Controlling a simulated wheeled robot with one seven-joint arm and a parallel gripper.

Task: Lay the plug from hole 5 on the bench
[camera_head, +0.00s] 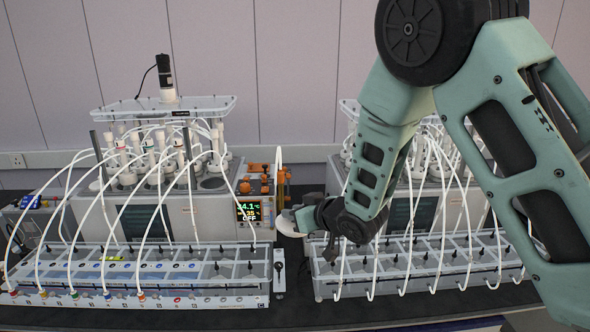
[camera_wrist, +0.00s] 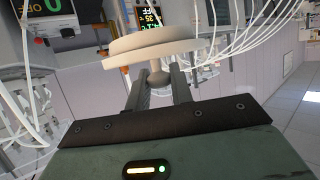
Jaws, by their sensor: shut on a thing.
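In the wrist view the plug (camera_wrist: 165,45) is a wide round disc with a knob. The two fingers (camera_wrist: 160,88) grip the knob, and the disc lies beyond the fingertips. The plug is held in the air, apart from the bench as far as I can tell. The dark bench top (camera_head: 350,314) shows along the front.
The left water bath (camera_head: 205,212) with tubed bottles stands behind a long low tray unit (camera_head: 190,292). A second tray unit (camera_head: 420,282) stands at right. White tubes arch over both. The bench's front strip is clear.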

